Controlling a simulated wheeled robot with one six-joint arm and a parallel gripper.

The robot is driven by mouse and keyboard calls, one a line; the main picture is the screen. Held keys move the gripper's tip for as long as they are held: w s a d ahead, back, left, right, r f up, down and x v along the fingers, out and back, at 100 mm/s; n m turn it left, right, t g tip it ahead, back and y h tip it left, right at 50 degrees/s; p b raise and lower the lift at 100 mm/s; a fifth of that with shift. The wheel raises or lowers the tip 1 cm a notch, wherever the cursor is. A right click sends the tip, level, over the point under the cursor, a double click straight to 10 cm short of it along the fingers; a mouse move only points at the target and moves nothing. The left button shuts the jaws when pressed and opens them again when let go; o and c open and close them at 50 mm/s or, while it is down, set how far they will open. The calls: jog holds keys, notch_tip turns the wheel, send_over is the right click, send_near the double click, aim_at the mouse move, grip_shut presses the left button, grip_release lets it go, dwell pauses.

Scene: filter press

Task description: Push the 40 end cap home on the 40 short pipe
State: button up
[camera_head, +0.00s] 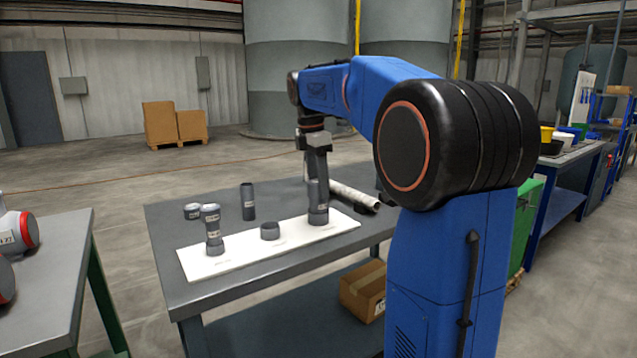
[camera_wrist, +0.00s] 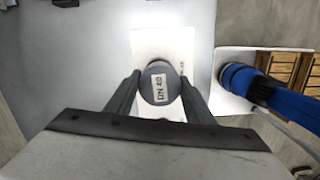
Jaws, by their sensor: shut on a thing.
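The grey 40 end cap (camera_wrist: 160,84), its round top labelled DN 40, sits between the two fingers of my gripper (camera_wrist: 160,92) in the wrist view. In the head view my gripper (camera_head: 318,178) points straight down, shut at the top of an upright grey column at the right end of the white board. A wider dark grey fitting (camera_head: 318,217) forms the column's foot. The fingers hide most of the cap and the 40 short pipe there, so I cannot tell how far the cap sits on it.
The white board (camera_head: 222,262) lies on the grey table. It also carries a capped upright pipe (camera_head: 212,228) at left and a low empty-looking fitting (camera_head: 270,231) mid-board. Behind stand a dark pipe (camera_head: 248,202) and a short cap (camera_head: 192,211). A pale pipe (camera_head: 352,196) lies at right.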

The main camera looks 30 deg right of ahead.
aim_at(314, 182)
jog(key=shift+f, duration=0.15)
jog(key=o, duration=0.9)
jog(key=shift+c, duration=0.2)
notch_tip(314, 182, up, 11)
jog(key=a, duration=0.1)
jog(key=shift+w+a, duration=0.15)
dwell(0.5)
dwell(0.4)
jog(key=s+a+f+m+t, duration=0.1)
jog(key=s+a+f+m, duration=0.3)
jog(key=s+f, duration=0.6)
jog(key=s+a+f+m+t+y, duration=0.1)
jog(key=s+a+f+m, duration=0.4)
jog(key=s+f, duration=0.5)
jog(key=s+a+f+m+t, duration=0.3)
jog(key=s+a+f+m, duration=0.2)
jog(key=s+f, duration=0.5)
jog(key=shift+s+a+f+m, duration=0.25)
jog(key=shift+f+m, duration=0.4)
jog(key=shift+m, duration=0.45)
